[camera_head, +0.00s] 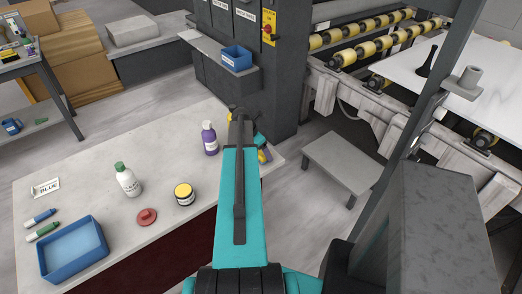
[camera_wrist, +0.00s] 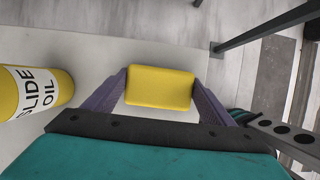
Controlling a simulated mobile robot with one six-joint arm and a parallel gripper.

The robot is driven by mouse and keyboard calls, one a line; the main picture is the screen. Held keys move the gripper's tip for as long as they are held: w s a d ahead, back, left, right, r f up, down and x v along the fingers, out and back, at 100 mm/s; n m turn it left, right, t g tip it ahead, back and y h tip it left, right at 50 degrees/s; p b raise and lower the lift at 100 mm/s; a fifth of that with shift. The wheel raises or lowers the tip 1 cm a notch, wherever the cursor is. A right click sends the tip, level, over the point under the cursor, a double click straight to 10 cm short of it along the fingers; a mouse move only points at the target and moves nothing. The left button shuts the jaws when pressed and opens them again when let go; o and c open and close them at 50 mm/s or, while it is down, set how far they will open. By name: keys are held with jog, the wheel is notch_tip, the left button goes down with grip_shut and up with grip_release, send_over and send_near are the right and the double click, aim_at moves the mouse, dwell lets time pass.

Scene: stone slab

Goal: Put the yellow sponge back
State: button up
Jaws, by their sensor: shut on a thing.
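In the wrist view the yellow sponge (camera_wrist: 160,87) sits between the two purple fingers of my gripper (camera_wrist: 160,92), which is shut on it. The sponge's ends meet the fingers, and the pale stone slab (camera_wrist: 130,52) shows behind it. In the head view my teal arm reaches over the right end of the slab (camera_head: 110,225) and hides most of the gripper and sponge. I cannot tell whether the sponge touches the slab.
A yellow slide oil container (camera_wrist: 35,92) stands left of the gripper. A small blue bin (camera_head: 236,61) sits on a ledge behind.

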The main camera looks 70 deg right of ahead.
jog(key=shift+f, duration=0.15)
jog(key=o, duration=0.9)
jog(key=shift+o, duration=0.2)
jog(key=b+v, duration=0.2)
jog(key=v, duration=1)
dwell(0.5)
